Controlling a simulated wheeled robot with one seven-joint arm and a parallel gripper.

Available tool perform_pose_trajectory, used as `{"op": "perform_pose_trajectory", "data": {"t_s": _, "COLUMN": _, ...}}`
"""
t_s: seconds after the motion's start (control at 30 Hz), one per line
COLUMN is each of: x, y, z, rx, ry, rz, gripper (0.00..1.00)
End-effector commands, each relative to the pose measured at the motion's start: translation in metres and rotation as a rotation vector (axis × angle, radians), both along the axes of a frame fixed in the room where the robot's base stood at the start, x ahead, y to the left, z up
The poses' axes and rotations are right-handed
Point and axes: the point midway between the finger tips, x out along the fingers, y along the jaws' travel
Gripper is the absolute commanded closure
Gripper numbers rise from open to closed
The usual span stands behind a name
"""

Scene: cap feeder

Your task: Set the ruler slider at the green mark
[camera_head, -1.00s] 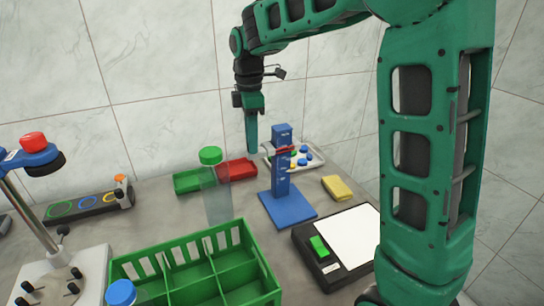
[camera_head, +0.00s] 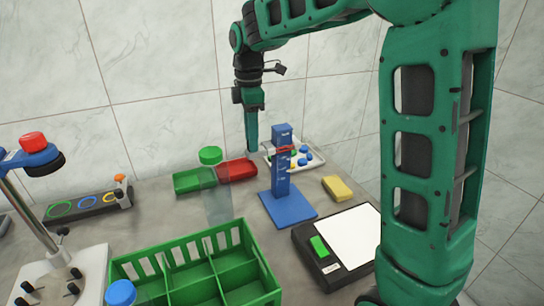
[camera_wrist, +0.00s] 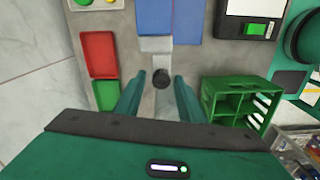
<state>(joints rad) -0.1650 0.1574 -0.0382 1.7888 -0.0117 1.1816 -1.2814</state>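A blue upright stand (camera_head: 282,170) rises from a square blue base on the table. It carries a pale grey slider piece with red marking (camera_head: 284,150) near its top; I cannot make out a green mark. In the wrist view, a round black knob (camera_wrist: 161,78) sticks out at the end of a grey part, below the blue stand (camera_wrist: 155,20). My gripper (camera_head: 252,150) points down just left of the stand's upper part. In the wrist view my gripper (camera_wrist: 158,96) is open, its fingers apart on either side of the knob; contact is not visible.
A clear jar (camera_head: 218,205) and a green lid (camera_head: 210,155) are left of the stand, by green and red trays (camera_head: 237,170). A green crate (camera_head: 262,262) is in front. A black scale (camera_head: 318,268) and yellow sponge (camera_head: 337,188) are to the right. A white tray of caps (camera_head: 318,165) is behind.

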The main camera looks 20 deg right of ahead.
Motion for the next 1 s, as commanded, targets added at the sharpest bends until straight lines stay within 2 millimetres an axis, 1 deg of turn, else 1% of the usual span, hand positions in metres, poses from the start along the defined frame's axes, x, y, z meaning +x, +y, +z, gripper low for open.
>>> {"op": "perform_pose_trajectory", "data": {"t_s": 0.1, "x": 0.0, "y": 0.0, "z": 0.011, "rx": 0.0, "ry": -0.001, "rz": 0.0, "gripper": 0.64}}
{"op": "perform_pose_trajectory", "data": {"t_s": 0.7, "x": 0.0, "y": 0.0, "z": 0.062, "rx": 0.0, "ry": 0.0, "rz": 0.001, "gripper": 0.64}}
{"op": "perform_pose_trajectory", "data": {"t_s": 0.83, "x": 0.0, "y": 0.0, "z": 0.07, "rx": 0.0, "ry": 0.0, "rz": 0.001, "gripper": 0.64}}
{"op": "perform_pose_trajectory", "data": {"t_s": 1.0, "x": -0.001, "y": 0.0, "z": 0.073, "rx": 0.0, "ry": 0.002, "rz": 0.001, "gripper": 0.64}}
